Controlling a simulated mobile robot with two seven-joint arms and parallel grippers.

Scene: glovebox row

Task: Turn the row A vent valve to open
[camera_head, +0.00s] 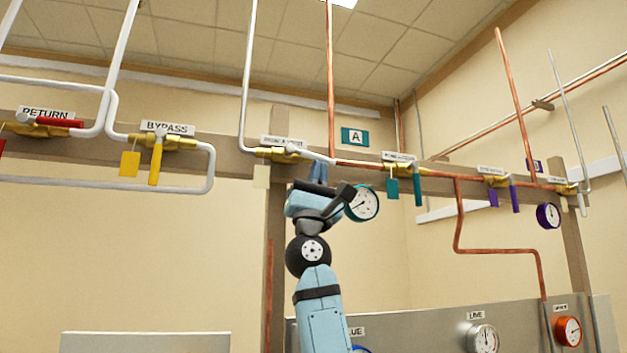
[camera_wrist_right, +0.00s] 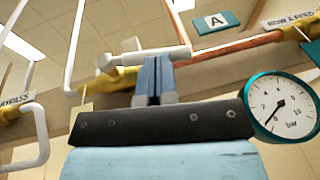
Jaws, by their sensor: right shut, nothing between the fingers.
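The vent valve (camera_head: 285,155) of row A is a brass body under a small white label, left of the teal A sign (camera_head: 355,136). Its white lever (camera_head: 318,157) points right, roughly along the pipe line. In the right wrist view the lever (camera_wrist_right: 150,57) crosses above my fingertips, and the brass body (camera_wrist_right: 112,84) is at left. My right gripper (camera_head: 317,172) is shut and empty, with its blue fingers (camera_wrist_right: 152,80) pointing up at the lever's underside. I cannot tell whether they touch it. My left gripper is not in view.
A teal-rimmed gauge (camera_head: 362,203) sits close right of my gripper. The row A feed valve (camera_head: 400,168) has a teal lever (camera_head: 418,190) hanging down. The bypass valve (camera_head: 165,142) with its yellow lever is to the left. A wooden post (camera_head: 275,250) stands behind my arm.

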